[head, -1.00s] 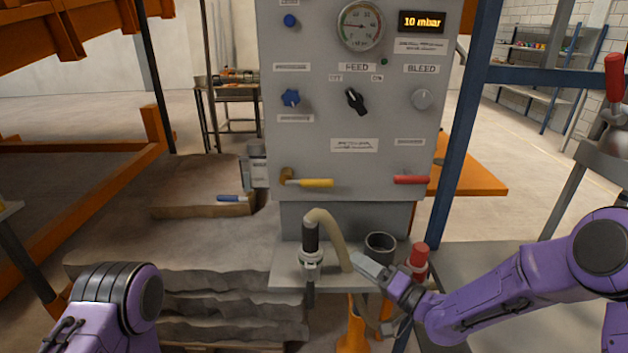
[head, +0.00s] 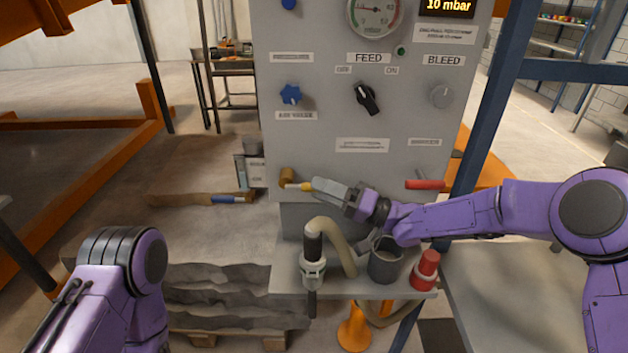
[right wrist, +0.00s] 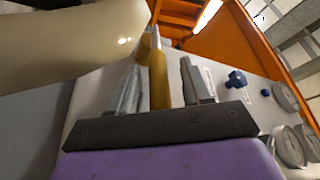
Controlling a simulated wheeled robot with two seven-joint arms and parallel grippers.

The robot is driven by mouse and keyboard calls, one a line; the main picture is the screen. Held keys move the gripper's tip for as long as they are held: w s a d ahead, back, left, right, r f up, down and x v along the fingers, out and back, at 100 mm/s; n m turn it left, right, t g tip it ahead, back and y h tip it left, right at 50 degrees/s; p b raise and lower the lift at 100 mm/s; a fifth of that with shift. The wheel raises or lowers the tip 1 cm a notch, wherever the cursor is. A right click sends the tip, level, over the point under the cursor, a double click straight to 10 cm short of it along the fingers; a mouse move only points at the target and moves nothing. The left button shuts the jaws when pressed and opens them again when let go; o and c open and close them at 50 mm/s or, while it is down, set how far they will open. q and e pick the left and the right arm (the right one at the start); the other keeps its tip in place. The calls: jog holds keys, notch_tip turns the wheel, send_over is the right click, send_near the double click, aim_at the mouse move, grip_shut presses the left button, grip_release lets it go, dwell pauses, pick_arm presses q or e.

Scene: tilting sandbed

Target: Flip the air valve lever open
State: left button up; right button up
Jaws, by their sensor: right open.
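The lever with a yellow handle (head: 304,187) and a brass valve body (head: 287,177) sits low on the left of the grey panel (head: 300,140). The handle points right, roughly level. My right gripper (head: 318,186) reaches in from the right, its fingers over the handle and hiding most of it. In the right wrist view, the yellow handle (right wrist: 158,80) lies between the two open fingers, which stand apart on either side. I cannot tell whether either finger touches it. Only my left arm shows at the lower left; its gripper is out of view.
A red lever (head: 425,184) sits at the panel's lower right. Below, a shelf holds a hose (head: 340,240) with its nozzle, a grey cup (head: 386,262) and a red-topped item (head: 427,268). A blue post (head: 490,110) stands right of the panel.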

jog(key=shift+w+a, duration=0.5)
jog(key=shift+a, duration=0.1)
jog(key=shift+w+a, duration=0.1)
jog(key=shift+a, duration=0.2)
jog(key=shift+a+r, duration=0.1)
jog(key=shift+s+r, duration=0.1)
jog(key=shift+s, duration=0.15)
jog(key=shift+w, duration=0.1)
grip_shut()
